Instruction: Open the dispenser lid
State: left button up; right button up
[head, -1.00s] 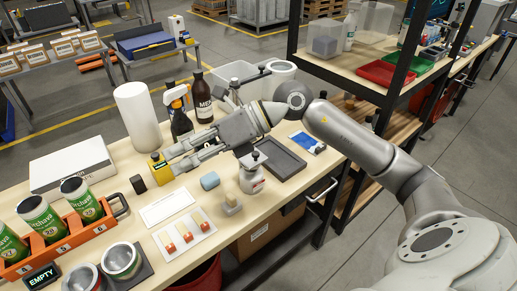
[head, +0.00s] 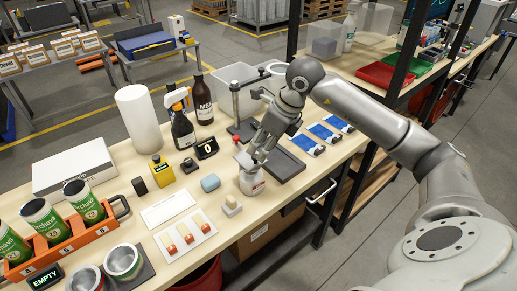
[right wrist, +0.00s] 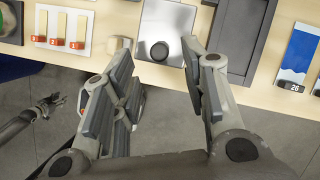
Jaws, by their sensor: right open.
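Contact with the lid cannot be told. A gripper, apparently my left one (right wrist: 48,106), shows small at the left edge of the right wrist view.
A grey tray (head: 291,163) lies right of the dispenser, and a small block (head: 231,206) on its left. A black stand (head: 236,105) rises behind.

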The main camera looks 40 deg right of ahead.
aim_at(256, 156)
jog(key=shift+p+x, duration=0.35)
jog(key=shift+x, duration=1.55)
jog(key=shift+a, duration=0.1)
grip_shut()
